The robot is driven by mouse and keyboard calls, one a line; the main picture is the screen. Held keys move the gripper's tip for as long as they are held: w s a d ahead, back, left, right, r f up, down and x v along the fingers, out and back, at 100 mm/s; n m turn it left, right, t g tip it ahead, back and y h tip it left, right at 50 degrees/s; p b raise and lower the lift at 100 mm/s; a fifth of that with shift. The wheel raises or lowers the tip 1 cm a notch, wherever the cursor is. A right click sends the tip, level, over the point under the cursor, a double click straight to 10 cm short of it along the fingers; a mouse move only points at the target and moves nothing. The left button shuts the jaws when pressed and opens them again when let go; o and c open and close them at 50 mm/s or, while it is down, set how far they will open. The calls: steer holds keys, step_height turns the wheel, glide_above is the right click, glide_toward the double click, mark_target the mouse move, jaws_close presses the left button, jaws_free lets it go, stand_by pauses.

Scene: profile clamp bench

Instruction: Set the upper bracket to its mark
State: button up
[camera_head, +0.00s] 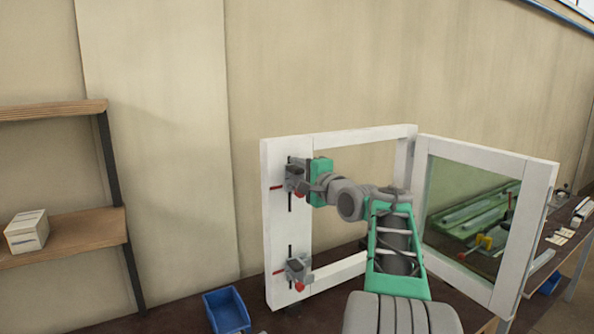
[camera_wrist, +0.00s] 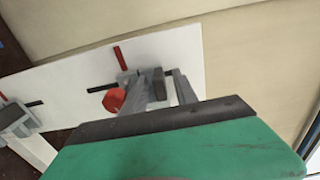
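The upper bracket (camera_head: 293,178) is a grey clamp with a red knob on the left upright of a white frame. It sits on a black vertical slot, with a red mark (camera_head: 276,187) just left of it. In the wrist view the bracket (camera_wrist: 158,84), its red knob (camera_wrist: 114,100) and the red mark (camera_wrist: 121,57) show. My gripper (camera_head: 310,184) is at the bracket's right side. In the wrist view its fingers (camera_wrist: 160,92) look spread about the bracket's dark block, with a gap by the right finger; contact on the left is hidden.
A lower bracket (camera_head: 298,270) with its own red mark sits below on the same upright. A glazed white panel (camera_head: 538,220) stands angled at the right. A blue bin (camera_head: 227,311) is on the bench, and a wooden shelf (camera_head: 70,235) is at left.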

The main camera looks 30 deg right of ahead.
jaws_close()
stand_by(1.2)
steer(key=shift+f, duration=0.1)
